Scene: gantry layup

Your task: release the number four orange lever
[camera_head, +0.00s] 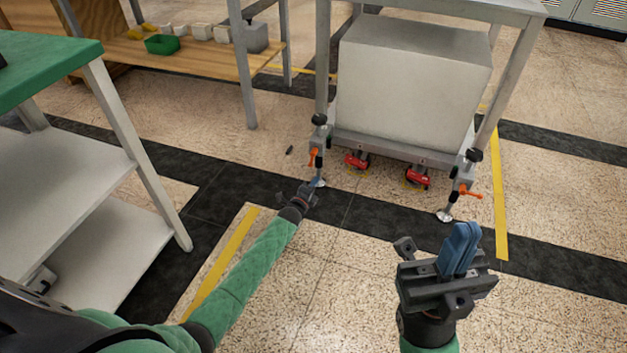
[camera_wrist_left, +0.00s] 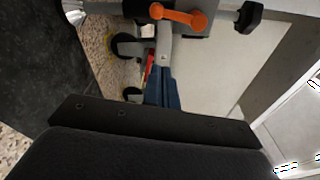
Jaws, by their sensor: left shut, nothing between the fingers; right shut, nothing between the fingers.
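Two orange levers show on the legs of a grey wheeled frame in the head view. One orange lever (camera_head: 313,157) is on the left leg and points downward; the other orange lever (camera_head: 470,193) is on the right leg and sticks out to the right. I see no numbers on them. My left gripper (camera_head: 317,182) is shut and empty, just below the left lever. In the left wrist view its blue fingers (camera_wrist_left: 162,88) lie below an orange lever (camera_wrist_left: 178,17), seemingly apart from it. My right gripper (camera_head: 460,248) is shut and empty, at front right.
The frame carries a large pale box (camera_head: 410,85) and has red-pedalled casters (camera_head: 417,177) beneath. Levelling feet (camera_head: 444,215) stand on the floor. A green-topped bench (camera_head: 45,65) is at left, and a shelf with bins (camera_head: 180,60) is behind. Floor in front is clear.

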